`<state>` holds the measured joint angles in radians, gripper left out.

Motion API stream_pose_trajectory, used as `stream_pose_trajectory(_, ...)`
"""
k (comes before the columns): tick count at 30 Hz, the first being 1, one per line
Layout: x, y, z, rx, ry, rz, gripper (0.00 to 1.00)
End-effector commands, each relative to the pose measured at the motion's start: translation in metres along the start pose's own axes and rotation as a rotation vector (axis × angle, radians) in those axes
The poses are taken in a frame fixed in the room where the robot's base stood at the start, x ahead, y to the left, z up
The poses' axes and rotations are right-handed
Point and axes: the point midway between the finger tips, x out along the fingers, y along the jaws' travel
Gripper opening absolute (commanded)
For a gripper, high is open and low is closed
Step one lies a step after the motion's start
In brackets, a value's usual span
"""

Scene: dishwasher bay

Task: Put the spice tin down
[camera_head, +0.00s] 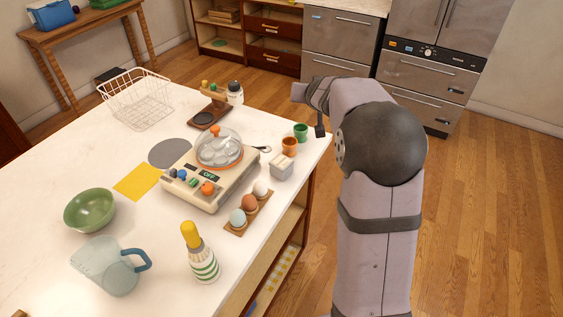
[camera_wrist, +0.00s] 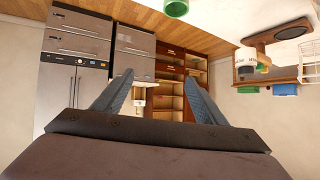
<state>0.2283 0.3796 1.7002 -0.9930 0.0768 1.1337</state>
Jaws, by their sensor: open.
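My gripper (camera_wrist: 159,76) is open in the wrist view, its two fingers spread with nothing held between them. In the head view the end of my arm is at the counter's far right, and its fingers cannot be made out. No thing is plainly marked as the spice tin. The stand also shows in the wrist view (camera_wrist: 279,33), off to the right of my fingers.
An egg cooker (camera_head: 215,175), egg holder (camera_head: 236,229), bottle (camera_head: 204,265), jug (camera_head: 106,269), green bowl (camera_head: 90,209) and wire basket (camera_head: 137,100) occupy the white counter (camera_head: 45,265).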

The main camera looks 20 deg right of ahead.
Motion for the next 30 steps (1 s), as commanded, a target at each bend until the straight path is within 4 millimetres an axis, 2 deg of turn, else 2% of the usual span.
stream_pose_trajectory(2, -0.004, -0.012, 0.004, 0.083, -0.062, 0.079, 0.66)
stream_pose_trajectory(5, -0.013, -0.025, 0.022, 0.188, -0.159, 0.179, 0.66)
stream_pose_trajectory(9, -0.037, -0.051, 0.057, 0.306, -0.32, 0.305, 0.66)
stream_pose_trajectory(15, -0.075, -0.084, 0.098, 0.391, -0.502, 0.419, 0.66)
stream_pose_trajectory(19, -0.094, -0.097, 0.114, 0.412, -0.579, 0.463, 0.66)
stream_pose_trajectory(20, -0.094, -0.098, 0.119, 0.414, -0.59, 0.469, 0.66)
stream_pose_trajectory(21, -0.087, -0.095, 0.131, 0.411, -0.589, 0.472, 0.66)
stream_pose_trajectory(24, -0.076, -0.092, 0.146, 0.412, -0.586, 0.47, 0.66)
stream_pose_trajectory(30, -0.067, -0.091, 0.158, 0.414, -0.581, 0.466, 0.66)
